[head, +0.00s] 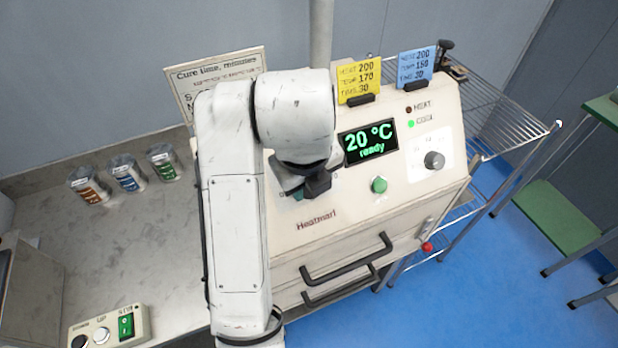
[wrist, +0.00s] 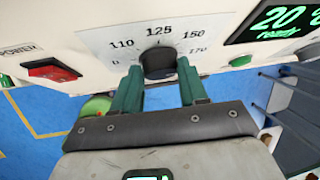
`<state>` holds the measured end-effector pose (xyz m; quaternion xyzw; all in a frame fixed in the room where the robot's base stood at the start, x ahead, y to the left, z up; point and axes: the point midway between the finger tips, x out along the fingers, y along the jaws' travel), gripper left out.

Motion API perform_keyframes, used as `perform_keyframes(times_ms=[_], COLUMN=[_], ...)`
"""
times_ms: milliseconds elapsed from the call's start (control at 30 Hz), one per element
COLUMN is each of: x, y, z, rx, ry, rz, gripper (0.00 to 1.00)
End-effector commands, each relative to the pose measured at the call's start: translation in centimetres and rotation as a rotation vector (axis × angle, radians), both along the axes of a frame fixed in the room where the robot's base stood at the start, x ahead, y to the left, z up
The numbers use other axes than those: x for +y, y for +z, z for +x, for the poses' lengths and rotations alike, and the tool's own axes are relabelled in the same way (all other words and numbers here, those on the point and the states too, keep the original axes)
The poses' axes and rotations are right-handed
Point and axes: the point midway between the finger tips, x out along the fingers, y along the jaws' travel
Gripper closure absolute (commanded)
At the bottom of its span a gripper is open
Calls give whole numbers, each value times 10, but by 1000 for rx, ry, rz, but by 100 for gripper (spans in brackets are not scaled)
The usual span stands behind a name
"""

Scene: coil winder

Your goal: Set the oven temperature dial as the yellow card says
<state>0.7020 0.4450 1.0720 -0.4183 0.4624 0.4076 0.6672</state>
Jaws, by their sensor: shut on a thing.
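The yellow card (head: 359,80) stands on top of the oven (head: 340,235), with the numbers 200, 170 and 30 on its lines. The temperature dial (wrist: 158,62) is a black knob under a white scale (wrist: 157,36) marked 110, 125, 150 and 170 in the wrist view. My gripper (wrist: 158,72) is shut on the dial, a green finger on each side. The dial's pointer cannot be read clearly. In the head view my gripper (head: 304,190) and arm hide the dial. The display (head: 369,142) reads 20 °C, ready.
A blue card (head: 417,66) stands right of the yellow one. A green button (head: 379,185) and another knob (head: 434,160) are on the panel. A red switch (wrist: 52,70) lies left of the dial. Oven handles (head: 346,260) project below.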

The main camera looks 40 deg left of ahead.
Motion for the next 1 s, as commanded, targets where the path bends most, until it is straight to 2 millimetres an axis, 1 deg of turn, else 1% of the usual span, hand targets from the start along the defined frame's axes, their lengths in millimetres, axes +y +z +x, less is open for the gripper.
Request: perform_keyframes(times_ms=[267, 300, 500, 567, 833, 933, 1000], x=[0, 0, 0, 0, 0, 0, -2], y=[-1, -1, -1, -1, 3, 12, 22], z=[0, 0, 0, 0, 0, -2, -5], rx=[1, 1, 0, 0, 0, -1, -1], ry=[-2, -2, -2, -2, -1, 0, 0], rz=[2, 2, 0, 0, 1, 3, 3], gripper=[88, 56, 37, 32, 32, 32, 32])
